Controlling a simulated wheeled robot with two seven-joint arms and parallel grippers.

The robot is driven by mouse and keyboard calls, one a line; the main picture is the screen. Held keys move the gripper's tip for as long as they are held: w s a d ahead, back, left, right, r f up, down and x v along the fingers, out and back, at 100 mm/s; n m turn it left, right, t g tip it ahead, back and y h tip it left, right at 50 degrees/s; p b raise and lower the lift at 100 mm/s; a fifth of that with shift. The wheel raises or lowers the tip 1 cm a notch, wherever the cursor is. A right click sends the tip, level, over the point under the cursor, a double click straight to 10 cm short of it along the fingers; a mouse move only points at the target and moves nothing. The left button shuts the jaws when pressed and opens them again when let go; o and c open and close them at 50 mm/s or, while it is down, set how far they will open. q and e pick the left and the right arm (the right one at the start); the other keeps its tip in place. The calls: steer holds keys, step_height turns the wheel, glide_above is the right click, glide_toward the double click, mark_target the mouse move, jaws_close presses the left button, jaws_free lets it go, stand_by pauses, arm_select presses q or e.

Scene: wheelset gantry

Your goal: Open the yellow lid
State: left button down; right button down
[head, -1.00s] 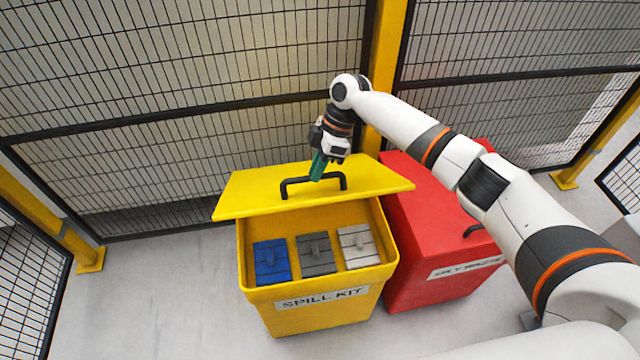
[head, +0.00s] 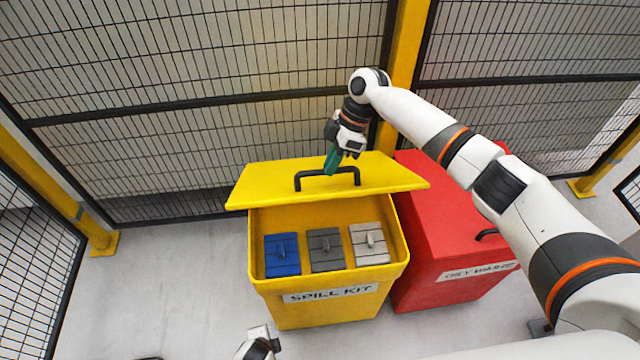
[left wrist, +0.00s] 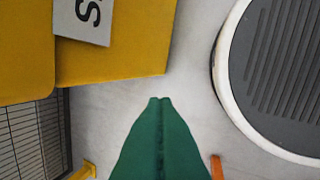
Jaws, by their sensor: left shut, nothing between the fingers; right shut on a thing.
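The yellow lid (head: 270,185) stands raised and tilted back above the yellow spill kit bin (head: 330,310), whose front part is open. A black bar handle (head: 299,181) is on the lid. My right gripper (head: 331,172), with green fingers, is shut on this handle. My left gripper (left wrist: 160,98) is shut and empty in the left wrist view, above the floor near the bin's yellow wall (left wrist: 115,65). In the head view only a white part of my left arm shows at the bottom edge; its fingers are not clear there.
Blue (head: 282,255), dark grey (head: 325,250) and light grey (head: 369,244) blocks with small grips sit inside the bin. A red oily waste bin (head: 440,225) stands close on the right. Mesh fence (head: 200,70) and a yellow post (head: 405,50) are behind. Floor at left is clear.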

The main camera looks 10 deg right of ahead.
arm_select(q)
steer(key=w+d+r+m+t, duration=0.2)
steer(key=w+d+r+m, duration=0.4)
steer(key=w+r, duration=0.3)
arm_select(e)
steer(key=shift+w+d+f, duration=0.1)
steer(key=shift+d+f, duration=0.05)
steer(key=shift+f, duration=0.05)
arm_select(q)
steer(key=m+t, duration=0.7)
steer(key=m, duration=0.6)
glide_toward(319, 193)
steer(key=r, duration=0.1)
steer(key=shift+m, duration=0.3)
steer(key=x, duration=0.6)
steer(key=r+x, duration=0.1)
steer(key=x, duration=0.2)
steer(key=shift+w+f, duration=0.15)
steer(key=shift+w, duration=0.3)
